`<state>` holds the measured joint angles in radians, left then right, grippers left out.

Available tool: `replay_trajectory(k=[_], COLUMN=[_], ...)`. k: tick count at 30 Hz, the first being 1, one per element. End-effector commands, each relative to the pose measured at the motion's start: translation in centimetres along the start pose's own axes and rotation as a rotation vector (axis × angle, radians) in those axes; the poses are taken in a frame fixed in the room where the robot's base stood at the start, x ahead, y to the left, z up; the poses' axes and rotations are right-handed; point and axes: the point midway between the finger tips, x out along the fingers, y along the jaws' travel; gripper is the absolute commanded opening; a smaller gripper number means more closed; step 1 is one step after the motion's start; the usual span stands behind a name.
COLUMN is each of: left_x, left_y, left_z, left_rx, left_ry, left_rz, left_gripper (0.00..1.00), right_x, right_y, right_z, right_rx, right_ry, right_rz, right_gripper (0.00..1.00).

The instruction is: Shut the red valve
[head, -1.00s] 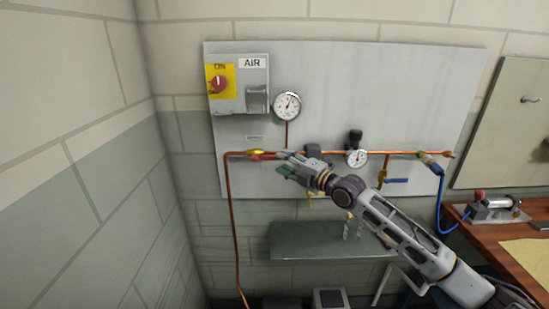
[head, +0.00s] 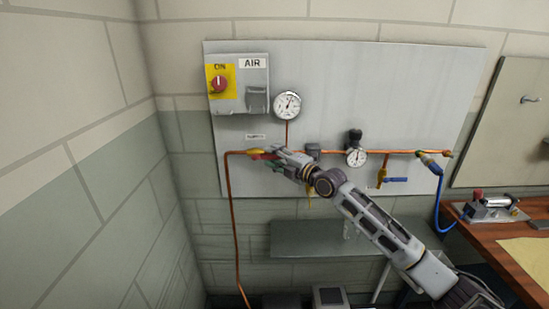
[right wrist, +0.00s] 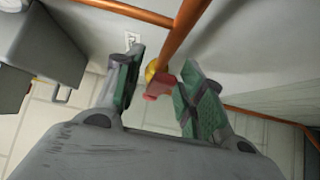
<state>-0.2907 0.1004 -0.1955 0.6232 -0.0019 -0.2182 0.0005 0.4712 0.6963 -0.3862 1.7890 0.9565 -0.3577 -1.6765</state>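The red valve handle (head: 262,156) lies along the copper pipe at the left of the grey wall panel, beside a yellow fitting (head: 254,151). My right gripper (head: 277,159) is at the handle's right end and partly covers it. In the right wrist view the red handle (right wrist: 160,86) shows between the two green-padded fingers, nearer the right finger. The fingers of my right gripper (right wrist: 163,70) are apart, with a gap on the left side. I cannot tell whether the right finger touches the handle. My left gripper is not in view.
Above are a switch box (head: 239,84) with a red knob and a round gauge (head: 287,105). To the right are a regulator (head: 356,155) and a blue-handled valve (head: 395,180). A grey shelf (head: 300,240) sits below. A wooden bench (head: 500,235) stands at right.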

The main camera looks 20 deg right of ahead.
Motion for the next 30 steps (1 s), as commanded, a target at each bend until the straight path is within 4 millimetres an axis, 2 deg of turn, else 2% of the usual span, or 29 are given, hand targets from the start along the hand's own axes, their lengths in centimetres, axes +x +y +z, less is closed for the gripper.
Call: replay_trajectory(k=[5, 14, 30], left_x=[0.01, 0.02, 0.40], left_y=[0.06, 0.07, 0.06], left_z=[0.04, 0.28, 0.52], left_rx=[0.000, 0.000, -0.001], left_ry=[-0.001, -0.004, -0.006], left_rz=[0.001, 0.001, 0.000], left_gripper=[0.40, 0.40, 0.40], right_x=[-0.01, -0.02, -0.02], right_y=[-0.02, -0.03, -0.24], right_z=[0.00, 0.00, -0.01], right_rx=[0.000, 0.000, 0.009], right_ry=[0.000, 0.000, 0.000], right_rz=[0.000, 0.000, 0.008], right_gripper=[0.38, 0.00, 0.00])
